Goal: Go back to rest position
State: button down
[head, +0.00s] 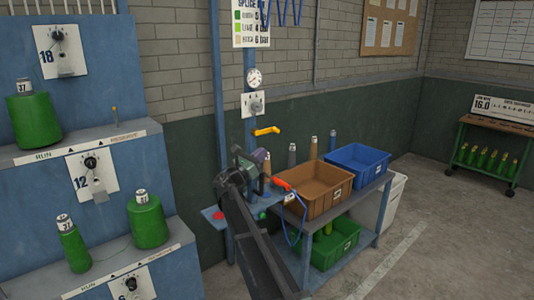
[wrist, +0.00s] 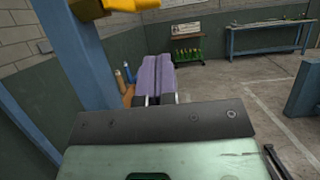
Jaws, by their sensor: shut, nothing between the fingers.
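My gripper (head: 260,155) shows in the head view at the end of my dark arm, in front of the blue post and just left of the brown bin. In the wrist view its two purple fingers (wrist: 157,62) lie side by side with no gap, and nothing is held between them. The fingers point toward the far wall and the green-stocked rack. The arm hides part of the small blue shelf below it in the head view.
A yellow handle (head: 267,131) juts out close above the gripper. The blue post (wrist: 78,50) stands close on the left. A brown bin (head: 338,193), blue bin (head: 382,172) and orange-and-blue tool (head: 283,183) are at the bench. Open floor (head: 440,230) lies right.

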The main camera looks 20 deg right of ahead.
jog(key=v, duration=0.3)
jog(key=shift+d+f+b, duration=0.15)
jog(key=shift+f+b, duration=0.05)
jog(key=shift+b, duration=0.1)
